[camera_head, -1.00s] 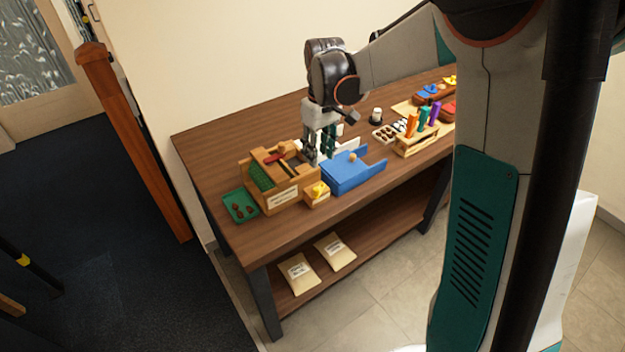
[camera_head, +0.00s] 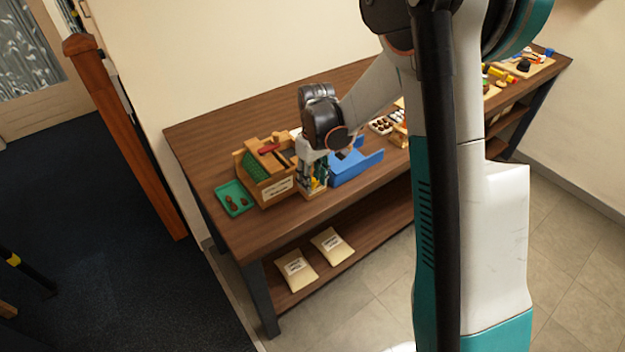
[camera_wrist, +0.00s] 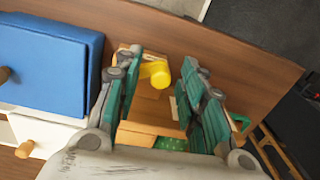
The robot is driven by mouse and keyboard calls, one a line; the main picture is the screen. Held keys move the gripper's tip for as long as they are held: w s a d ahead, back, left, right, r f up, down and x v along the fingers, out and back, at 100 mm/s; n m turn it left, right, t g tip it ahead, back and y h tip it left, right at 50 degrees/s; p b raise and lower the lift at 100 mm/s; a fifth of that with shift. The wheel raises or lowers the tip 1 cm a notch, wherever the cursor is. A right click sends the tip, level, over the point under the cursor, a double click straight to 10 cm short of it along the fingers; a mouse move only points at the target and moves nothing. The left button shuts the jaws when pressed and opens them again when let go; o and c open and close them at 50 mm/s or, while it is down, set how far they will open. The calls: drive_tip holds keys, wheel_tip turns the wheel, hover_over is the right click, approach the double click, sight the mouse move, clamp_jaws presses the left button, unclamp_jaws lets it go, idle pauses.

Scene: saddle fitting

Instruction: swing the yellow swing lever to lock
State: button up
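The yellow swing lever (camera_wrist: 155,73) sits on top of a small wooden block (camera_wrist: 150,112) near the table's front edge. In the wrist view it shows between the two fingers of my gripper (camera_wrist: 158,85), which stand apart on either side of it with a gap to each. My gripper (camera_head: 313,185) also shows in the head view, pointing down over the block and hiding most of it. Only a bit of yellow shows there. I cannot tell from these views how far the fingertips are above the lever.
A wooden box (camera_head: 277,188) with a green panel and a label stands left of my gripper. A green tray (camera_head: 240,205) lies further left. A blue holder (camera_head: 352,168) stands close on the right. The table (camera_head: 265,228) is clear along its front edge.

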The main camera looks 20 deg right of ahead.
clamp_jaws()
drive_tip(key=shift+w+a+m+b, duration=0.2)
drive_tip(key=shift+w+a+m, duration=0.1)
drive_tip(key=shift+m, duration=0.65)
drive_tip(key=shift+w+a+m+b, duration=0.2)
drive_tip(key=shift+w+m, duration=0.1)
drive_tip(key=shift+m, duration=0.65)
unclamp_jaws()
